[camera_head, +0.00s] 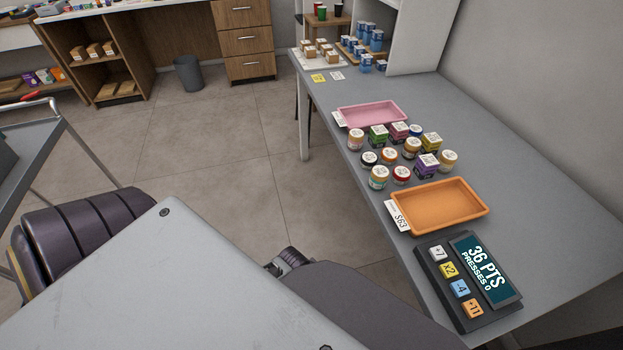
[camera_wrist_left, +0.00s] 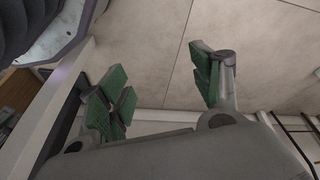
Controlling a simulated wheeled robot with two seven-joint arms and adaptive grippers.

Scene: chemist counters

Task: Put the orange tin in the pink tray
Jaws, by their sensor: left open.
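The pink tray (camera_head: 388,119) lies empty on the long grey counter, behind a group of small round tins and square boxes. Several round tins there have orange to amber sides, such as one in the middle of the group (camera_head: 387,153) and one at its right (camera_head: 447,166). Their labels are too small to read, so I cannot tell for sure which is the orange tin. My left gripper (camera_wrist_left: 158,87) shows in the left wrist view, open and empty above the floor, with green finger pads. It is away from the tins. My right gripper's fingers are not seen.
An orange tray (camera_head: 440,207) stands in front of the tins. A dark keypad with a screen (camera_head: 468,281) sits nearer me. Blue-and-white containers (camera_head: 376,40) and small brown boxes (camera_head: 309,50) stand at the counter's far end. Open floor (camera_head: 230,170) lies left of the counter.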

